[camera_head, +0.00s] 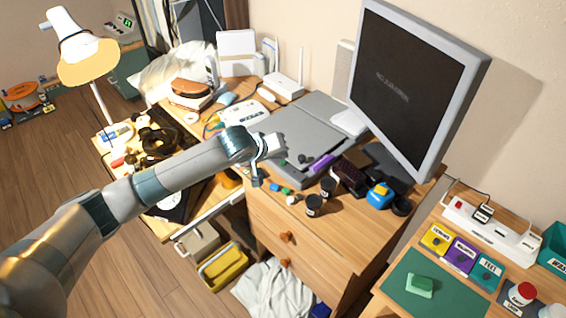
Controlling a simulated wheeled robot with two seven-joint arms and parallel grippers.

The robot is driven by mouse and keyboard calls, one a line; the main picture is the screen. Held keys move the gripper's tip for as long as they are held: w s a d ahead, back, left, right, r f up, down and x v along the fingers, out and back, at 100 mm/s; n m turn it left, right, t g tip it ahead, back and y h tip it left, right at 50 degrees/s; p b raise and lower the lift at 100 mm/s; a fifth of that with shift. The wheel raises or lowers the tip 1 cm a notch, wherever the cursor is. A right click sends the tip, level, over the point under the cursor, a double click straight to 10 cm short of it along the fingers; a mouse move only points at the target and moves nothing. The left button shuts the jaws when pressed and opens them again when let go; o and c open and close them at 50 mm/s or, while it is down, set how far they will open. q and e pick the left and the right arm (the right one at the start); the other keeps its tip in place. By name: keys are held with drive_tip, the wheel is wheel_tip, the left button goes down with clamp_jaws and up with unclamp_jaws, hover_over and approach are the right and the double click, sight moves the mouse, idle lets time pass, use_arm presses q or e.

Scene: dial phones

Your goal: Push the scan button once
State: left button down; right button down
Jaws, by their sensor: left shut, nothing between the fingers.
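A flat grey device that looks like a scanner (312,122) lies on the wooden desk, left of the monitor. Small dark round shapes (302,158) sit on its front edge; no label is readable, so I cannot tell which is the scan button. My left gripper (257,183) is shut and empty, pointing down at the front left of the device. Its arm comes in from the lower left and hides part of the desk. I cannot tell whether the fingertips touch anything. My right gripper is not in view.
A large monitor (415,85) stands at the back. Dark jars (314,204), a blue and yellow item (380,195) and small coloured pieces crowd the desk's front edge. A white router (284,85) stands behind. A side table with a green mat (400,277) is at lower right.

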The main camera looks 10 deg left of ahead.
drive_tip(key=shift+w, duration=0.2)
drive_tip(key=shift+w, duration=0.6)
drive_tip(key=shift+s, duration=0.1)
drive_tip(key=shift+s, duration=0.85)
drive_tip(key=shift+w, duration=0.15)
use_arm(q)
drive_tip(key=shift+f, duration=0.5)
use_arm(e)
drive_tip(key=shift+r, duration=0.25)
